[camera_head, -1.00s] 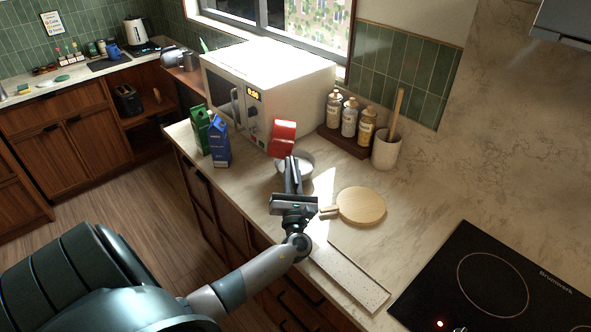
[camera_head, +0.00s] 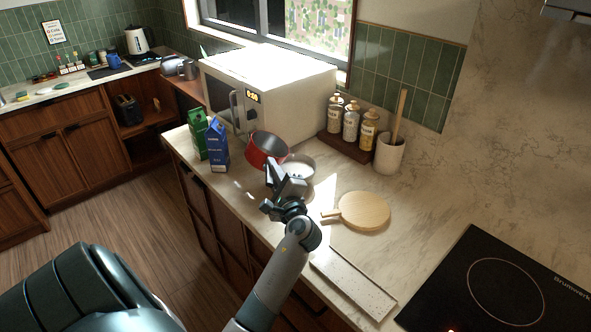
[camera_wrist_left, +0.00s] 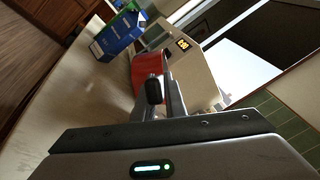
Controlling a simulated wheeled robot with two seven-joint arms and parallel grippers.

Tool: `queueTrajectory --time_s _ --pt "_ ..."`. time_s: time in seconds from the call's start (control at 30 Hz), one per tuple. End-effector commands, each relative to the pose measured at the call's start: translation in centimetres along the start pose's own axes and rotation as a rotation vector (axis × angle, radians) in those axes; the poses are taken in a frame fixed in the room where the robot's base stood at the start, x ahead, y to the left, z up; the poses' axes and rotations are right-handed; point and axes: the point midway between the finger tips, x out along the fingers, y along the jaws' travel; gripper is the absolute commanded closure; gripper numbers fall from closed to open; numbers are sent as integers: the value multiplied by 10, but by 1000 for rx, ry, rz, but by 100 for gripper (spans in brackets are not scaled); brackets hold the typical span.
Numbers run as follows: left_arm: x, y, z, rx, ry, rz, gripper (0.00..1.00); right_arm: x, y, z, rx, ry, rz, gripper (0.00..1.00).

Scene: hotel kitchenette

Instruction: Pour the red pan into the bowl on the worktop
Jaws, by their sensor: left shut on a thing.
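The red pan (camera_head: 257,157) is to the left of the bowl in the head view, in front of the microwave. It is close to level, its opening facing up and its grey inside showing. My left gripper (camera_head: 277,178) is shut on the pan's handle, which the jaws mostly hide. In the left wrist view the red pan wall (camera_wrist_left: 150,66) shows beyond my left gripper (camera_wrist_left: 160,98). The pale bowl (camera_head: 308,178) stands on the worktop, partly behind my gripper. I cannot tell clearly what is in it. My right gripper is not in view.
A blue carton (camera_head: 218,146) and a green carton (camera_head: 197,132) stand left of the pan. The white microwave (camera_head: 290,85) is behind. A round wooden board (camera_head: 363,211) lies right of the bowl. Jars (camera_head: 350,122) stand on a rack. The hob (camera_head: 490,285) is at lower right.

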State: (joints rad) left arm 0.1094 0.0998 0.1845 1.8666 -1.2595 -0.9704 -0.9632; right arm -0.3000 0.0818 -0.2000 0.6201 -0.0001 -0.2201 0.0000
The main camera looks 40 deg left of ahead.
Motion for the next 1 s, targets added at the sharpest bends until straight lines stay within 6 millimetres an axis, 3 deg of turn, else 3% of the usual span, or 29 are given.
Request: queueTrajectory --time_s 0.1,0.27,0.53,1.0 --pt "3 0 10 -255 25 84 100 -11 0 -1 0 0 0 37" --pt "6 5 14 -463 51 151 100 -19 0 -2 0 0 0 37" --pt "6 4 14 -461 52 150 100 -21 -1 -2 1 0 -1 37" --pt "8 -26 30 -457 51 150 100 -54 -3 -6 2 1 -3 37"
